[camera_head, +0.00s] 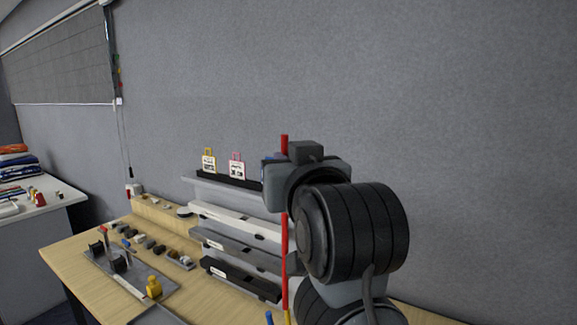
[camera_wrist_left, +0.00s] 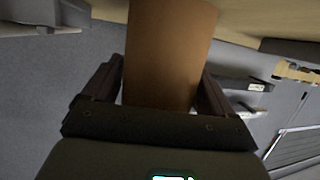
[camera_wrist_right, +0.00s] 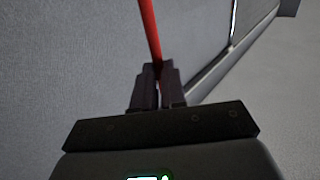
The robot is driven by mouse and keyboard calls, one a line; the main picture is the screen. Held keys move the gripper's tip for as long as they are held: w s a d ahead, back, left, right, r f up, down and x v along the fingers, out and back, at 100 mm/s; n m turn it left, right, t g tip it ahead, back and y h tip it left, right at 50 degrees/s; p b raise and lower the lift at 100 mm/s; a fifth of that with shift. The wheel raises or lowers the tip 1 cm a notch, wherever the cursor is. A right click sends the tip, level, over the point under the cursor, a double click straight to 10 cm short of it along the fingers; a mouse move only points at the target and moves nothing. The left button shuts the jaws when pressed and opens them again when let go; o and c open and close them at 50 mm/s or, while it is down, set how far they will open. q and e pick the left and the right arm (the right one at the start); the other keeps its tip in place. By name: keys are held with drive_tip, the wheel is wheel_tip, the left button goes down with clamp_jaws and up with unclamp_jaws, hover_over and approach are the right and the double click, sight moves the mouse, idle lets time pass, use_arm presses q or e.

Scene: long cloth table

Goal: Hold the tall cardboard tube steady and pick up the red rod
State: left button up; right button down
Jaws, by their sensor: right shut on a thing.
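The red rod (camera_head: 285,245) stands upright in the head view, in front of the shelves, with its top above my right wrist. In the right wrist view my right gripper (camera_wrist_right: 158,70) is shut on the red rod (camera_wrist_right: 149,30), which sticks out past the fingertips. In the left wrist view the brown cardboard tube (camera_wrist_left: 168,55) fills the space between the fingers of my left gripper (camera_wrist_left: 165,85). The fingers lie against its two sides with no clear gap. The tube's mouth is out of sight, and the head view shows neither tube nor left gripper.
A stepped grey rack (camera_head: 235,235) stands behind the rod on the wooden table (camera_head: 75,245). A tray (camera_head: 125,275) with small parts and a yellow piece (camera_head: 153,287) lies left. A blue tip (camera_head: 269,317) shows at the bottom edge. A grey wall is behind.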

use_arm(q)
drive_tip(key=shift+o, duration=0.9)
